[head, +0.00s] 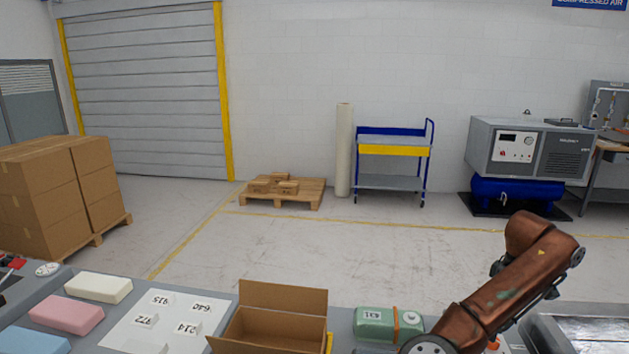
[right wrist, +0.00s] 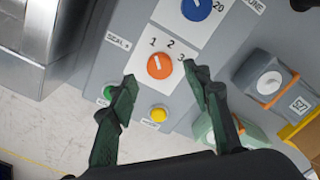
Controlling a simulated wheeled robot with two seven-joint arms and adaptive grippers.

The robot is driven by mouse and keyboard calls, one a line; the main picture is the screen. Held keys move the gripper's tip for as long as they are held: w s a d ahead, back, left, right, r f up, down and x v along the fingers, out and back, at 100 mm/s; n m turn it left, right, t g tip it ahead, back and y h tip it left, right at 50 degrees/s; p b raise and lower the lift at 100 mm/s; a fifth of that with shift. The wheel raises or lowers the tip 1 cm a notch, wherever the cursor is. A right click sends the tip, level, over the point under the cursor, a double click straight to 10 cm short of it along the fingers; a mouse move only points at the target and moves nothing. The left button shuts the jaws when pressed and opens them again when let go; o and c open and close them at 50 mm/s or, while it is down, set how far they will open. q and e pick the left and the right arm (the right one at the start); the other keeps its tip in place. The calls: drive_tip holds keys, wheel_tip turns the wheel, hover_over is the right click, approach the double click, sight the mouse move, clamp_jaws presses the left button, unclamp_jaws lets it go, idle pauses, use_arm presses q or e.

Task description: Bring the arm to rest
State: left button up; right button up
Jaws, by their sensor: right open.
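My right arm (head: 510,290), copper-coloured, comes in at the lower right of the head view, bent above the bench; its gripper is out of that view. In the right wrist view my right gripper (right wrist: 159,74) is open and empty, its two dark green fingers spread. Between and beyond the fingertips is an orange knob (right wrist: 160,66) on a white plate marked 1, 2, 3, on a grey panel. The frames do not clearly show whether the fingers touch it. My left gripper is not in view.
A blue knob (right wrist: 196,8), green button (right wrist: 111,92) and yellow button (right wrist: 159,114) are on the panel. The bench holds an open cardboard box (head: 270,322), a green unit (head: 385,323), a numbered white sheet (head: 135,325), and cream (head: 99,287), pink (head: 67,315) and blue (head: 35,341) blocks.

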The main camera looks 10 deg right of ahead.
wheel_tip(320, 180, up, 4)
drive_tip(key=shift+w+f+p, duration=0.1)
drive_tip(key=shift+f+p, duration=0.1)
drive_tip(key=shift+p, duration=0.15)
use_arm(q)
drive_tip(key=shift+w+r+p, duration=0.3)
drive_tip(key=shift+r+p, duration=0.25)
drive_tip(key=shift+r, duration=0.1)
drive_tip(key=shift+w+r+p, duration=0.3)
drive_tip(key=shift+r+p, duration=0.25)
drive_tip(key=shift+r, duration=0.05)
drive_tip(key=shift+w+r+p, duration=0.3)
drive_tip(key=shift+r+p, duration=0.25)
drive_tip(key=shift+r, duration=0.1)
use_arm(e)
drive_tip(key=s+d+n+g+h, duration=0.1)
drive_tip(key=s+d+g+h, duration=0.1)
drive_tip(key=d, duration=0.5)
drive_tip(key=shift+s+h, duration=0.5)
drive_tip(key=shift+s, duration=0.25)
drive_tip(key=shift+r, duration=0.1)
